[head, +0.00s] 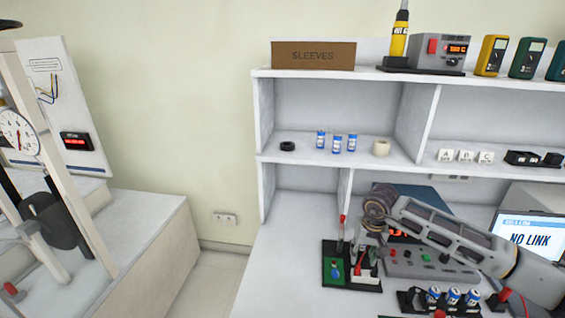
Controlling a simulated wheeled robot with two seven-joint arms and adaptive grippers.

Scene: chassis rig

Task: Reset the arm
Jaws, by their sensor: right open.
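My right arm (440,232) comes in from the right over the bench. Its wrist bends downward, and my right gripper (367,262) hangs over the small green and black board (330,280). The gripper is small in the view and open. I cannot tell whether its fingers touch anything on the board. A red-tipped upright post (341,232) stands just left of the gripper. My left gripper is not in view.
Behind the arm is a white shelf (330,158) with blue-labelled bottles (337,145) and a tape roll (381,147). A grey box with buttons (425,263), a rack of blue-labelled cans (453,297) and a "NO LINK" screen (530,243) crowd the right. The bench's front left (280,270) is clear.

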